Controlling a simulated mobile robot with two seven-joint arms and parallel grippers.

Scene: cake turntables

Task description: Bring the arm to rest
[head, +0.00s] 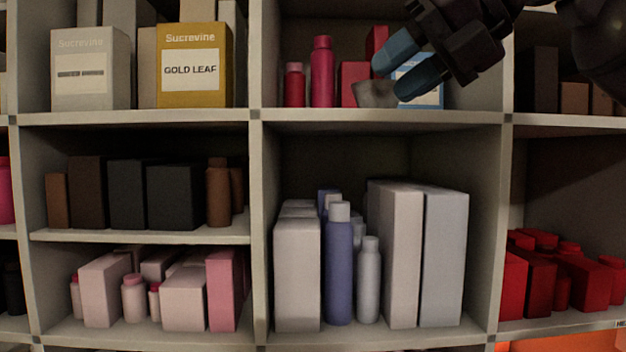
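My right gripper (398,71) comes in from the top right, in front of the upper middle shelf compartment. Its two blue fingers point down and left, with a gap between them, so it looks open. A small grey item (374,94) stands on the shelf board right by the fingertips. I cannot tell whether the fingers touch it, and its right side is partly hidden. A blue box with a white label (428,92) is behind the fingers and partly covered. My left gripper is not in view.
The shelf unit (380,116) fills the view. A gold-leaf box (193,91) stands upper left, and red bottles (322,72) stand left of my gripper. Tall pale boxes (402,260) and a blue-violet bottle (339,270) fill the compartment below. Red items (565,275) are lower right.

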